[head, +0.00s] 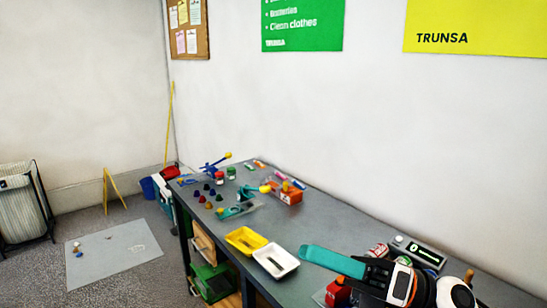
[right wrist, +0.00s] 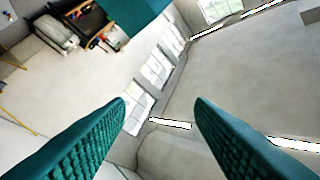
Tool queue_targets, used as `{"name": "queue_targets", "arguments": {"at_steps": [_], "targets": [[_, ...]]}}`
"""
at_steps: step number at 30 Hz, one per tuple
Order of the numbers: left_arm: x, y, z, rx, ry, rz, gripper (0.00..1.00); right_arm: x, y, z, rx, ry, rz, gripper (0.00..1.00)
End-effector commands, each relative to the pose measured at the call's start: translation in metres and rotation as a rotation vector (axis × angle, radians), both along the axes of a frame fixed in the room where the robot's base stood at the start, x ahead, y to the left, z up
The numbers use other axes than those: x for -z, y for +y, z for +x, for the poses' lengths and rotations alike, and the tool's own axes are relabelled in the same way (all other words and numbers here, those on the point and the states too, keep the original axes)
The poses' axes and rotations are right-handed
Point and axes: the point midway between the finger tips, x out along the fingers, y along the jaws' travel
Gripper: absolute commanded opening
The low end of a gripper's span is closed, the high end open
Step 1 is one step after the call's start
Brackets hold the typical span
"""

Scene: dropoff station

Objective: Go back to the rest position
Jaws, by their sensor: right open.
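My right gripper (head: 331,262) is at the lower right of the head view, above the near part of the grey table (head: 345,222). One long teal finger shows clearly there, pointing left. In the right wrist view, its two teal fingers (right wrist: 162,108) stand wide apart with nothing between them. My left gripper is in neither view.
On the table are a yellow tray (head: 245,240), a white tray (head: 276,262), an orange box (head: 290,196) and several small coloured pieces. Cans (head: 378,250) and a device with a green display (head: 428,247) are close to my right arm. A wall rises behind.

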Motion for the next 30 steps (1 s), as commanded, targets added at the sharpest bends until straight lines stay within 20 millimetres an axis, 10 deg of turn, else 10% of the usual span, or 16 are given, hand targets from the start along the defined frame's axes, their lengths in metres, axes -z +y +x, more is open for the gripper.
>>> {"name": "queue_targets", "arguments": {"at_steps": [5, 12, 21, 30], "targets": [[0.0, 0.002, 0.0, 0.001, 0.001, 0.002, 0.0, 0.013, -0.039, 0.039, 0.232, 0.481, 0.49, 0.49], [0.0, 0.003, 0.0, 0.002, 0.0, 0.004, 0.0, 0.143, -0.116, 0.056, 0.643, 1.21, 1.005, 0.49], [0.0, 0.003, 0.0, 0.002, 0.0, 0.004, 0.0, 0.31, -0.147, -0.046, 1.154, 1.94, 1.309, 0.49], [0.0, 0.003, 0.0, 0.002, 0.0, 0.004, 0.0, 0.371, -0.14, -0.149, 1.493, 2.329, 1.363, 0.49]]}}
